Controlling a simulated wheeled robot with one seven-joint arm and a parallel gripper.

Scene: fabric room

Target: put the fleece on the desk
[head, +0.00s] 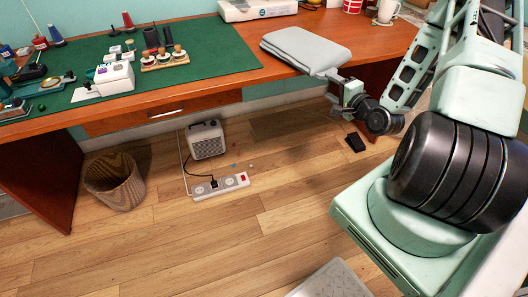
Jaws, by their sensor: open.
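The fleece (303,48), a light grey folded cloth, lies on the wooden desk (390,41), right of the green mat, with its near corner at the front edge. My gripper (334,76) is at that near corner, just at the desk's front edge. It is open. Its fingertips are small and partly hidden against the cloth, so I cannot tell whether they touch it or have it between them.
A white machine (258,9), a red cup and a white mug (387,10) stand behind. Below are a basket (115,181), heater (206,139) and power strip (220,186) on the wooden floor.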

